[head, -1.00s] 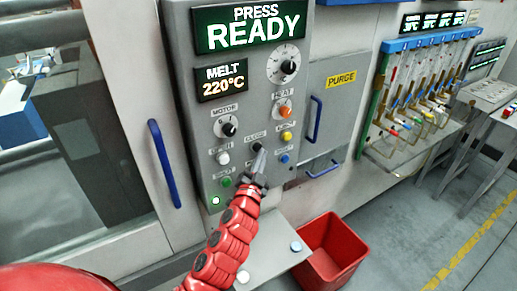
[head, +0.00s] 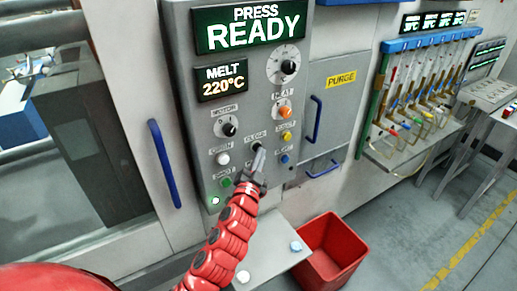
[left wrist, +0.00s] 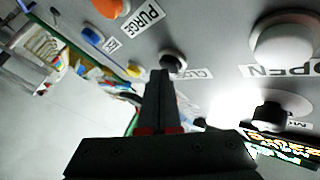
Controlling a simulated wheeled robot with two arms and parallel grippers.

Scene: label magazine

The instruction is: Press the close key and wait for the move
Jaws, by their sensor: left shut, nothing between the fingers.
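The close key is a small dark round button (head: 256,147) under the CLOSE label on the grey control panel (head: 297,58). It also shows in the left wrist view (left wrist: 174,61), just past the fingertips. My left gripper (head: 261,153) is shut and empty, its tip pointing up at the key and partly covering it in the head view. In the left wrist view the shut fingers (left wrist: 160,73) end right at the key's lower edge; I cannot tell whether they touch it. The display (head: 252,28) reads PRESS READY. My right gripper is not in view.
Neighbouring controls sit close by: a white button (head: 223,159), a green button (head: 226,182), a yellow button (head: 286,136) and a blue button (head: 286,158). A blue door handle (head: 164,163) stands left of the panel. A red bin (head: 333,256) is on the floor below.

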